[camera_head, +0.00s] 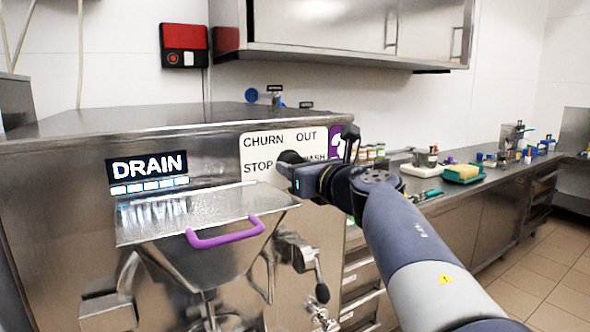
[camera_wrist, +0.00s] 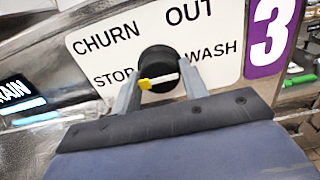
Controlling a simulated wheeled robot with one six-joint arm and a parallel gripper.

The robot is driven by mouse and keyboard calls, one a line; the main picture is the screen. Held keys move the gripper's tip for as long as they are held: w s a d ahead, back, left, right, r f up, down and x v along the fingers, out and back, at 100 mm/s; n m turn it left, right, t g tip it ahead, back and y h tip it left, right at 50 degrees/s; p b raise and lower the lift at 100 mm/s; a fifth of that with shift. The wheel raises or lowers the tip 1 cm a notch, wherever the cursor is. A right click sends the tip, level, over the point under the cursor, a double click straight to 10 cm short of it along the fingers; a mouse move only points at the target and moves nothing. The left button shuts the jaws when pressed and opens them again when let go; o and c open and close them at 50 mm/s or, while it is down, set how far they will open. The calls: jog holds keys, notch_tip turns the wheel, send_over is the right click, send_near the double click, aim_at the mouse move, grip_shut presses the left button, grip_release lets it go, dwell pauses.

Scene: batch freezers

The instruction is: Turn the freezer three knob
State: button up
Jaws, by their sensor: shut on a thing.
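The freezer three knob (camera_wrist: 157,62) is a round black knob on a white label panel (camera_head: 262,143) marked CHURN, OUT, STOP and WASH. Its white bar has a yellow end that points left, toward STOP, in the wrist view. My gripper (camera_wrist: 160,80) is shut on the knob, one finger on each side. In the head view my gripper (camera_head: 292,172) reaches the panel from the right and hides part of the knob and of the lower words. A purple label (camera_wrist: 271,38) with a white 3 is right of the panel. The freezer's display (camera_head: 150,170) reads DRAIN.
Below the display, a metal hopper lid (camera_head: 180,212) with a purple handle (camera_head: 226,233) juts from the freezer front. A spout lever (camera_head: 303,260) stands below my gripper. A counter (camera_head: 470,182) with small items runs along the right; tiled floor (camera_head: 550,260) is open there.

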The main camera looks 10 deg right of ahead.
jog(key=shift+r, duration=0.1)
jog(key=o, duration=1)
jog(key=b+v, duration=0.1)
jog(key=v, duration=0.9)
jog(key=shift+s+d, duration=0.1)
jog(key=shift+s, duration=0.25)
jog(key=p+x, duration=0.1)
jog(key=x, duration=0.9)
jog(key=shift+w, duration=0.4)
